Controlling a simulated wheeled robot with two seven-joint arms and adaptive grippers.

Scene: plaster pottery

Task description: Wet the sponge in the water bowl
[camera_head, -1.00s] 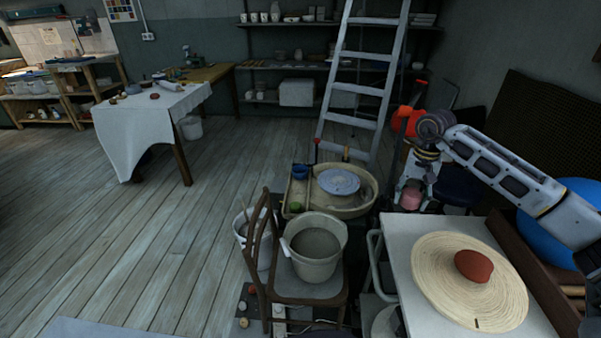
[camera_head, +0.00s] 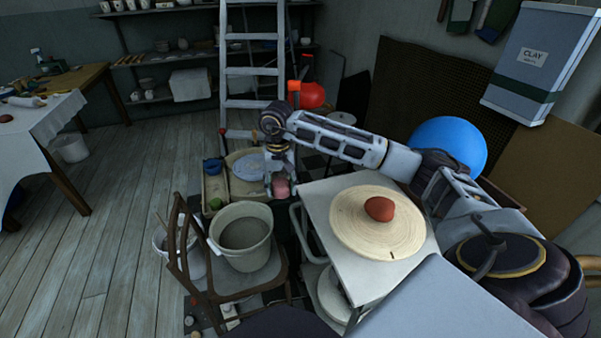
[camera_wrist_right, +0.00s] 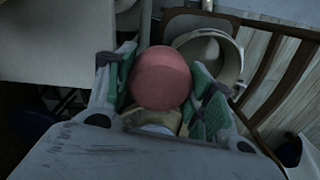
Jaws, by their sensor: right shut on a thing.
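My right gripper (camera_head: 281,190) is shut on a pink, rounded block that I take for the sponge (camera_head: 281,187). In the right wrist view the sponge (camera_wrist_right: 162,80) sits between the green-padded fingers (camera_wrist_right: 163,95). In the head view the gripper points down in front of the right part of the potter's wheel (camera_head: 250,166). A small blue bowl (camera_head: 212,167), apparently the water bowl, stands at the wheel's left side, apart from the sponge. Its contents cannot be made out. My left gripper is not in view.
A large bucket (camera_head: 241,240) stands on a wooden chair (camera_head: 183,233) in front of the wheel. A white table (camera_head: 322,205) bears a round board (camera_head: 350,228) with a reddish-brown lump (camera_head: 379,209). A green lump (camera_head: 216,204) lies by the wheel. A ladder (camera_head: 252,85) stands behind.

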